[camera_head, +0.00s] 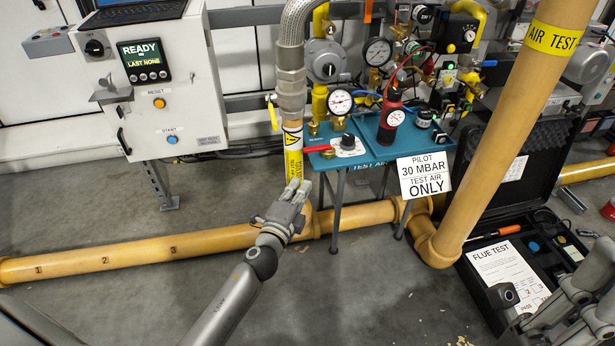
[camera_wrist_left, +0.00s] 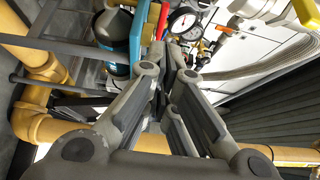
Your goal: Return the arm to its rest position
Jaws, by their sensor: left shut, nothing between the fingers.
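My left gripper (camera_head: 299,186) is in the middle of the head view, in front of the vertical yellow-labelled pipe (camera_head: 293,150) and left of the teal test table. Its fingers are together and nothing is between them. In the left wrist view my left gripper (camera_wrist_left: 168,65) shows its fingers converging, with gauges and a red handle beyond the tips. My left arm reaches up from the bottom edge of the head view. Part of my right gripper (camera_head: 575,300) shows at the lower right, beside the open flue test case (camera_head: 480,290); its fingertips are not clear.
A horizontal yellow pipe (camera_head: 120,260) runs low across the floor. A large slanted yellow pipe (camera_head: 495,130) stands at the right. The control box (camera_head: 150,90) is at the left, reading READY. The teal table (camera_head: 375,125) carries gauges.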

